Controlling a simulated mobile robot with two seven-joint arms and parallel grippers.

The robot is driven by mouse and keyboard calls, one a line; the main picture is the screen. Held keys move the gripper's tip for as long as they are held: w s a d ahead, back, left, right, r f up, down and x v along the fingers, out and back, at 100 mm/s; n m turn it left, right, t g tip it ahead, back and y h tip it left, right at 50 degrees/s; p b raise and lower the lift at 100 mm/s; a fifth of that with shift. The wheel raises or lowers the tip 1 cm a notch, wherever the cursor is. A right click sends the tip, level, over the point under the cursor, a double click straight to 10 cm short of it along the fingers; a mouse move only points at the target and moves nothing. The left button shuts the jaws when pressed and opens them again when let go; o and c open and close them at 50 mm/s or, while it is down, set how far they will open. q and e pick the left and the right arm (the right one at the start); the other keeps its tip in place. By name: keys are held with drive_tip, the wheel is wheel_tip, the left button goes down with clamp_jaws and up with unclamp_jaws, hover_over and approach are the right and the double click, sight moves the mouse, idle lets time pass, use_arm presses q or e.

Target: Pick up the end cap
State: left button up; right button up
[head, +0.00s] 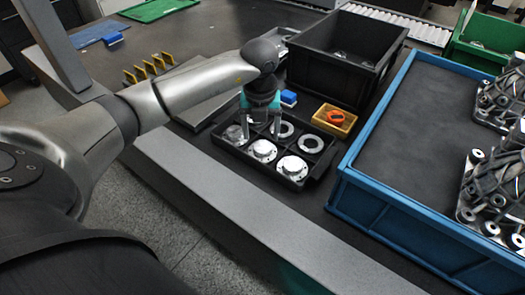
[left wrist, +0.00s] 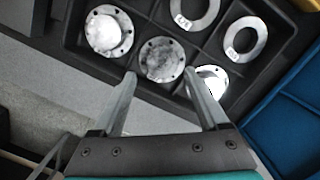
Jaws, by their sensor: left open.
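A black compartment tray (head: 232,150) holds several silver round parts. Three flanged discs that look like end caps lie in the near row: left (head: 234,134), middle (head: 262,150) and right (head: 291,168). In the left wrist view they are the left disc (left wrist: 108,30), the middle disc (left wrist: 162,60) and the right disc (left wrist: 210,80), partly hidden by a finger. Flat rings (head: 311,143) lie in the far row. My left gripper (head: 261,133) points down over the tray, open and empty. In the left wrist view its fingertips (left wrist: 160,84) lie either side of the middle disc's near edge.
A blue-walled bin (head: 370,198) with dark metal parts stands to the right. A black crate (head: 332,75) is behind the tray. A yellow bin (head: 347,128) with an orange item and a blue-and-white block (head: 288,98) are close by. A grey beam (head: 235,212) runs in front.

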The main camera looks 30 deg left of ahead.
sight(263, 146)
use_arm(q)
drive_tip(key=shift+w+d+f+b, duration=0.15)
drive_tip(key=shift+f+b, duration=0.5)
drive_tip(key=shift+f, duration=0.85)
drive_tip(key=shift+w+f+b, duration=0.15)
drive_tip(key=shift+f+b, duration=0.2)
drive_tip(key=shift+f, duration=0.75)
use_arm(e)
drive_tip(key=shift+w+a+r, duration=0.55)
drive_tip(key=shift+w+a, duration=0.1)
drive_tip(key=shift+w, duration=0.2)
drive_tip(key=shift+w+a+r, duration=0.5)
drive_tip(key=shift+w+a, duration=0.15)
drive_tip(key=shift+w, duration=0.15)
use_arm(q)
clamp_jaws()
